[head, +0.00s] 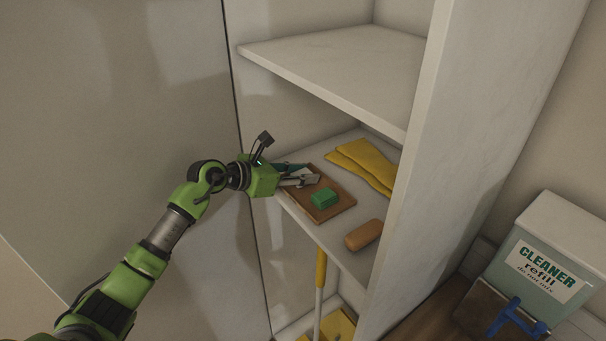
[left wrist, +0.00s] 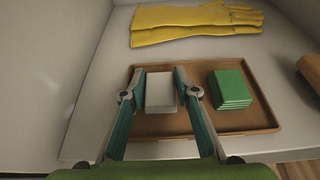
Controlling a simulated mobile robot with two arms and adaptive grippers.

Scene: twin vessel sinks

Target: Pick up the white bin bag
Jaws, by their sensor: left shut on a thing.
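The white bin bag (left wrist: 160,91) shows in the left wrist view as a small pale block between the fingers of my left gripper (left wrist: 158,88). The fingers are closed on its two sides. It is over the left part of a brown tray (left wrist: 200,150); I cannot tell whether it touches the tray. In the head view my left gripper (head: 300,177) reaches over the tray (head: 338,205) from the left and mostly hides the bag. My right gripper is not in view.
A green block (head: 324,197) lies on the tray, right of the bag. Yellow gloves (head: 360,162) lie behind it, and an orange-brown block (head: 364,235) to the right. An upper shelf (head: 340,70) hangs above. A cleaner box (head: 545,265) stands outside the cabinet.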

